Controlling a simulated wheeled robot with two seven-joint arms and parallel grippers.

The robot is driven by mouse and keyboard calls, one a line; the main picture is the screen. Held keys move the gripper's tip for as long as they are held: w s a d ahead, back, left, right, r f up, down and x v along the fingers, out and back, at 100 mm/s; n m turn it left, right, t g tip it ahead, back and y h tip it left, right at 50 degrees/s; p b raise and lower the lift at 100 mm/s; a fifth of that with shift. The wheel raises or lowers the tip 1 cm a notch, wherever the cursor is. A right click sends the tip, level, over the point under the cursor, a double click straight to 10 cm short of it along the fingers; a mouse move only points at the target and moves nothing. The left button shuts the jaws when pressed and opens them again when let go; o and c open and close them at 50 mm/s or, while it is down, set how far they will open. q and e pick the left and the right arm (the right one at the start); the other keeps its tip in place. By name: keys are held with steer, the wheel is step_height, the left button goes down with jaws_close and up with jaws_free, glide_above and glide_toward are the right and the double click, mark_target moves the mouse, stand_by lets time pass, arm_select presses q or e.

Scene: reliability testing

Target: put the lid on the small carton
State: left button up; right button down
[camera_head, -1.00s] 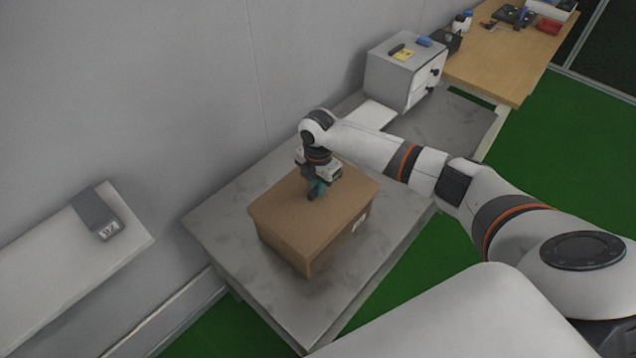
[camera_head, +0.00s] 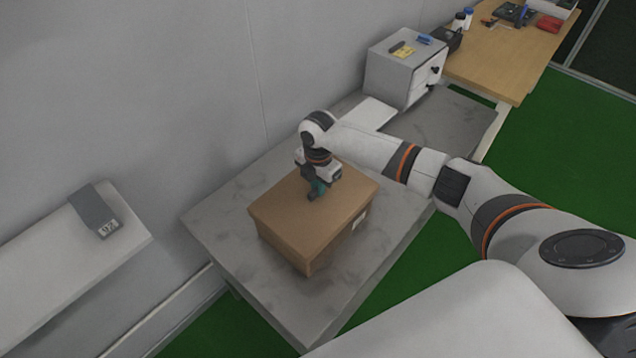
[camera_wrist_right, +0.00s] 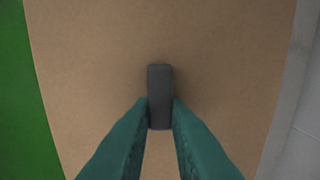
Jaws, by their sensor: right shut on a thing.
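The small brown carton (camera_head: 283,247) stands on the grey table. Its brown lid (camera_head: 285,207) lies across the top, with its rim over the carton's upper walls. I cannot tell whether it is pressed fully down. My right gripper (camera_head: 316,192) points down at the lid's middle. In the right wrist view, its teal fingers (camera_wrist_right: 160,112) are shut on the dark grey handle (camera_wrist_right: 160,82) of the lid. The carton's inside is hidden. My left gripper is not in view.
The grey table (camera_head: 228,217) has free room around the carton. A white drawer cabinet (camera_head: 388,77) stands at its back, beside a wooden desk (camera_head: 505,62) with several small items. A white shelf (camera_head: 70,262) at the left carries a grey device (camera_head: 92,209). The wall is close behind.

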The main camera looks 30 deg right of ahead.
stand_by(0.3)
steer(key=c, duration=1.3)
jaws_free()
steer(key=shift+o, duration=0.5)
steer(key=o, duration=0.4)
steer(key=shift+c, duration=0.2)
steer(key=shift+r+p, duration=3.55)
steer(key=shift+c, duration=0.2)
